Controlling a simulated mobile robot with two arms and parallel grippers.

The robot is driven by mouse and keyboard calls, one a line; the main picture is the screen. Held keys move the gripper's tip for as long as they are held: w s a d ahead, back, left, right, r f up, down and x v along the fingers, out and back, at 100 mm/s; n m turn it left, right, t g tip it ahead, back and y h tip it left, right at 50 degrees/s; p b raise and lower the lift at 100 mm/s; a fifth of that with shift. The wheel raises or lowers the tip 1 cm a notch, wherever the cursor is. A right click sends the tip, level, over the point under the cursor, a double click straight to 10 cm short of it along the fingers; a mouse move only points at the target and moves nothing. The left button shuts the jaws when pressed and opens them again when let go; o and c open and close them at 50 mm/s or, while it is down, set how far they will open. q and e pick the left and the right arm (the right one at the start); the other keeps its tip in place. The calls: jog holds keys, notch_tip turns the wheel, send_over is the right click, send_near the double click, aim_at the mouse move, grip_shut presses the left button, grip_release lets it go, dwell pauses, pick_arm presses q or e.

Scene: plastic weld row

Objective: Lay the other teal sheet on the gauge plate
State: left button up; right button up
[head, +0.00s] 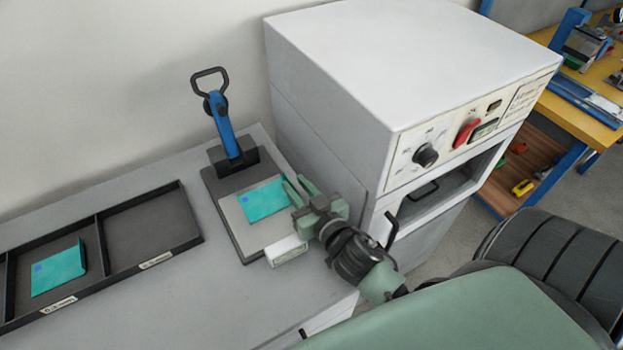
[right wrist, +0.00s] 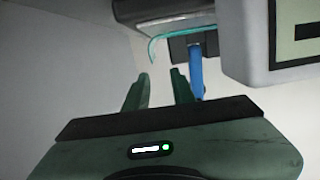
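One teal sheet (head: 264,201), with a small blue mark, lies on the light top of the gauge plate (head: 262,232). Another teal sheet (head: 60,271) lies in the left visible compartment of the black tray (head: 196,222), its right edge turned up. My right gripper (head: 297,187) is at the right edge of the sheet on the plate. In the right wrist view its fingers (right wrist: 159,76) stand apart with nothing between them, and a curved teal edge (right wrist: 178,36) shows beyond the tips. My left gripper is not in view.
A blue lever (head: 225,125) with a black handle stands at the plate's back. A small white readout box (head: 287,250) sits at its front. A large white cabinet (head: 330,110) rises close on the right. The tray's right compartment (head: 150,225) is empty.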

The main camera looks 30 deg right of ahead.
jog(key=s, duration=0.2)
jog(key=s+r, duration=0.1)
jog(key=s, duration=0.2)
jog(key=s+b, duration=0.1)
jog(key=s, duration=0.1)
jog(key=shift+s+a+r, duration=0.1)
jog(key=shift+s+r, duration=0.2)
